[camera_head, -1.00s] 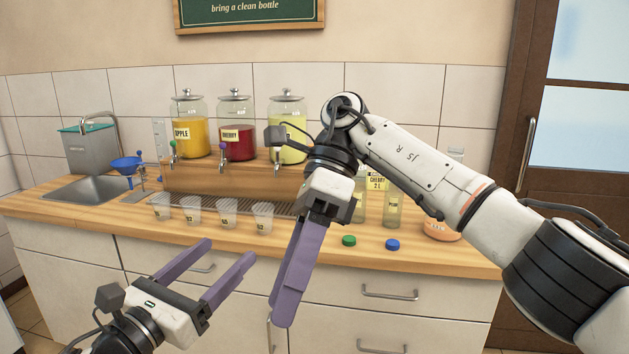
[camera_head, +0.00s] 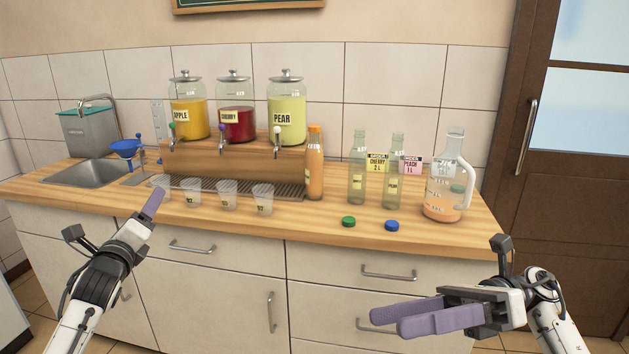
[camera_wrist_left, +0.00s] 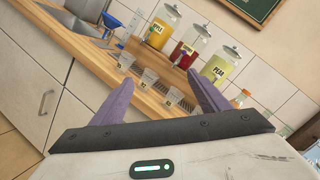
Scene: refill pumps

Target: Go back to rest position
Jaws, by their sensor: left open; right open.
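My right gripper (camera_head: 390,316) is at the lower right of the head view, in front of the drawers and below the counter edge. Its purple fingers point left, are apart, and hold nothing. My left gripper (camera_head: 152,206) is at the lower left of the head view, seen nearly edge-on, in front of the counter. In the left wrist view its two purple fingers (camera_wrist_left: 160,98) are spread wide with nothing between them. The cups and dispensers show beyond them, clear of the fingers.
The wooden counter (camera_head: 330,240) holds several plastic cups (camera_head: 227,194), apple, cherry and pear dispensers (camera_head: 287,118), an orange-filled bottle (camera_head: 315,165), two empty bottles (camera_head: 357,175), a jug (camera_head: 441,195), a green cap (camera_head: 348,221), a blue cap (camera_head: 392,225) and a sink (camera_head: 90,174).

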